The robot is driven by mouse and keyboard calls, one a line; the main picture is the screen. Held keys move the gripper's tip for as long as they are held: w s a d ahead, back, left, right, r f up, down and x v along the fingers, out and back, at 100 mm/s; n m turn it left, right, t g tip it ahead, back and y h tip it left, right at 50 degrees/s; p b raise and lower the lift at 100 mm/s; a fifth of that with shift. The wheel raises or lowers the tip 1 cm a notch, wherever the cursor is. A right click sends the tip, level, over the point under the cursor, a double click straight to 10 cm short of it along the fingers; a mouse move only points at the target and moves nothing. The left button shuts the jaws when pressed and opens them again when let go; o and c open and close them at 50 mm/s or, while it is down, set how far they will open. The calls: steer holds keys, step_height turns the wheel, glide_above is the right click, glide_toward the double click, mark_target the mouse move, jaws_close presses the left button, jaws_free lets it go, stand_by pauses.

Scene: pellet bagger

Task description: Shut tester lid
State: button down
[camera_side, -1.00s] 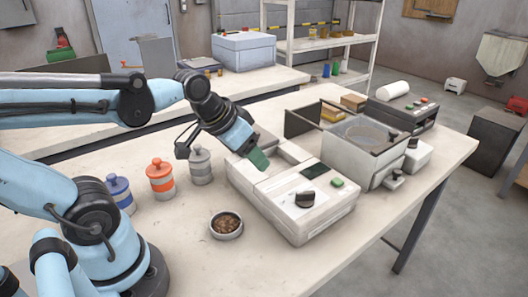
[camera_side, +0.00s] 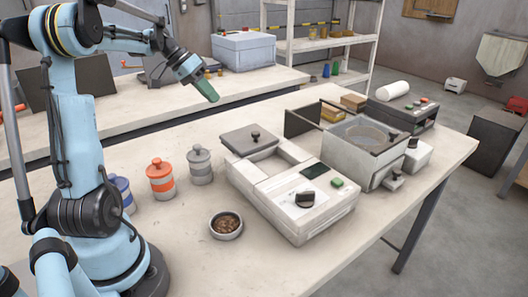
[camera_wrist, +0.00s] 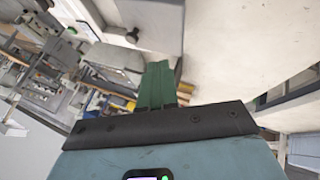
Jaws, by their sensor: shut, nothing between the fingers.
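The white tester (camera_side: 305,208) stands on the bench, with a dark dial, a small dark display and a green button on its top. The fingers also show in the wrist view (camera_wrist: 157,87).
Blue (camera_side: 120,194), orange (camera_side: 160,180) and grey (camera_side: 200,166) lidded jars and a bowl of pellets (camera_side: 226,225) stand left of the tester. A sieve box (camera_side: 365,150) is close on its right. The bench front is clear.

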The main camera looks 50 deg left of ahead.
glide_toward(244, 138)
steer(key=w+f, duration=0.3)
steer(key=shift+w+f, duration=0.1)
steer(key=shift+w, duration=0.3)
steer(key=shift+w+d, duration=0.15)
steer(key=shift+d, duration=0.4)
steer(key=shift+w+d, duration=0.15)
steer(key=shift+d, duration=0.45)
steer(key=shift+w+d, duration=0.2)
steer(key=shift+d, duration=0.5)
steer(key=shift+d, duration=0.35)
steer(key=d, duration=1.2)
steer(key=shift+d, duration=0.1)
